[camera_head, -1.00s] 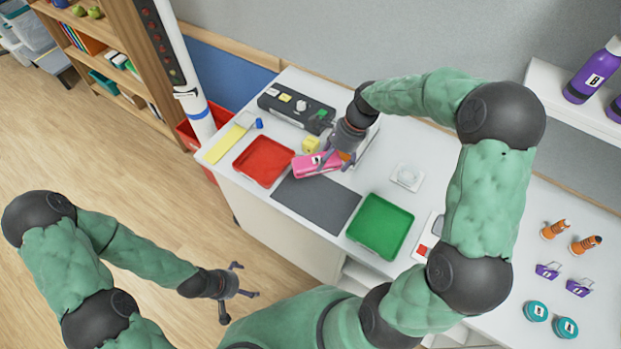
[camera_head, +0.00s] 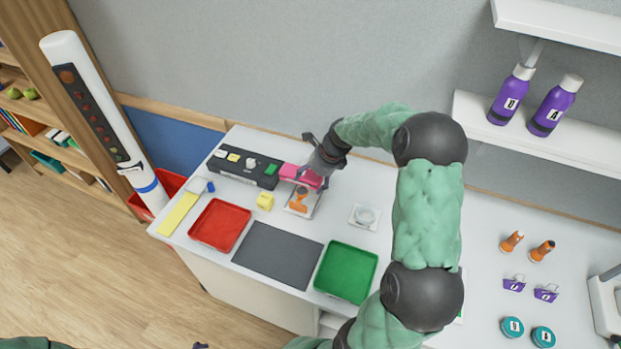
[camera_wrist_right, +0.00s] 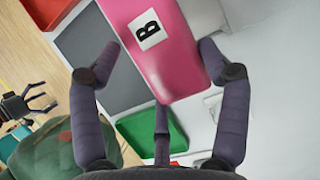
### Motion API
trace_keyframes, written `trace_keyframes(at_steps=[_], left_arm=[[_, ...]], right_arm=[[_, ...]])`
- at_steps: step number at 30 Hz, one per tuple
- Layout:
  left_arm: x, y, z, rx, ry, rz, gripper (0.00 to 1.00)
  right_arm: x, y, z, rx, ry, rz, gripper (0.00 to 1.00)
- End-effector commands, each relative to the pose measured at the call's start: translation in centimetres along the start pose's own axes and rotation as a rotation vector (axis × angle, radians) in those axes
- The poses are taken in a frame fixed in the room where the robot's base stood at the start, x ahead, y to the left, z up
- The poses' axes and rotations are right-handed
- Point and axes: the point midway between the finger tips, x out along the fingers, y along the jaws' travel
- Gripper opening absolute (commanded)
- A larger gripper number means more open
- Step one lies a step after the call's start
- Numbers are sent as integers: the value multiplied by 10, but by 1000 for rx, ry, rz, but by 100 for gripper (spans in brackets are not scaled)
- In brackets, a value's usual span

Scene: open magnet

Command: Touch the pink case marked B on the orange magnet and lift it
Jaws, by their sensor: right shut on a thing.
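The pink case (camera_head: 298,174) is held in my right gripper (camera_head: 316,178), just behind the orange magnet (camera_head: 299,201) in the head view. In the right wrist view the case (camera_wrist_right: 178,70) lies between the spread fingers, with a white label and black B facing the camera. It looks raised above the table, though the exact gap is unclear. The orange magnet stands on a small pale plate (camera_head: 313,210), apart from the case. My left gripper (camera_wrist_right: 45,102) shows at the left of the wrist view, fingers spread and empty.
A red tray (camera_head: 220,225), grey mat (camera_head: 277,252) and green tray (camera_head: 346,272) line the front. A white dish (camera_head: 365,216) sits to the right.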

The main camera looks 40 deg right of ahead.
Motion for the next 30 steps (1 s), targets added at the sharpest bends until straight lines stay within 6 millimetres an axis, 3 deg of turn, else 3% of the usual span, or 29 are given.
trace_keyframes(at_steps=[15,30], left_arm=[[41,-14,-2,0,0,0,100],[42,-15,-2,0,0,0,100]], right_arm=[[38,0,-16,-2,0,0,41],[39,0,-16,-2,0,0,41]])
